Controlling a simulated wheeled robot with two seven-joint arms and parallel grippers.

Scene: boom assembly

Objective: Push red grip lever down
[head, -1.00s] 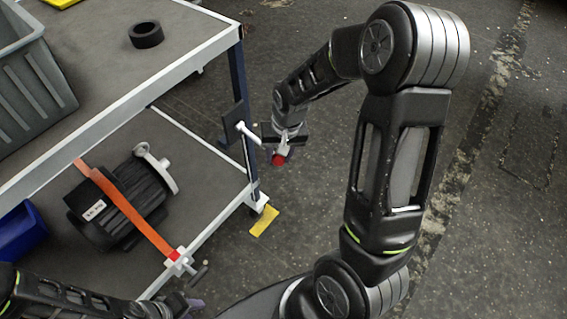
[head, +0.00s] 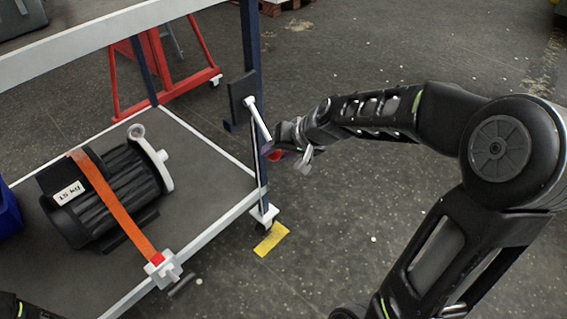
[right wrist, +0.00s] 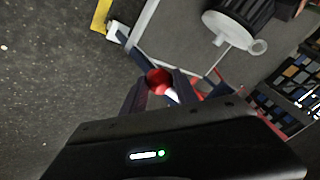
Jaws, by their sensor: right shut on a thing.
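The lever is a white bar (head: 257,117) pivoted on a dark plate (head: 243,98) on the cart's corner post. It slants down and to the right to a red grip (head: 275,155). My right gripper (head: 287,154) is at the grip end and partly hides it. In the right wrist view the red grip (right wrist: 158,79) sits between the two fingers (right wrist: 160,92), which are shut on it. My left gripper is out of view.
A black motor (head: 105,195) lies on the cart's lower shelf (head: 195,150) under an orange strap (head: 115,205). A yellow floor mark (head: 271,239) lies by the cart's caster. A red frame (head: 158,68) stands behind. The floor right of the post is open.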

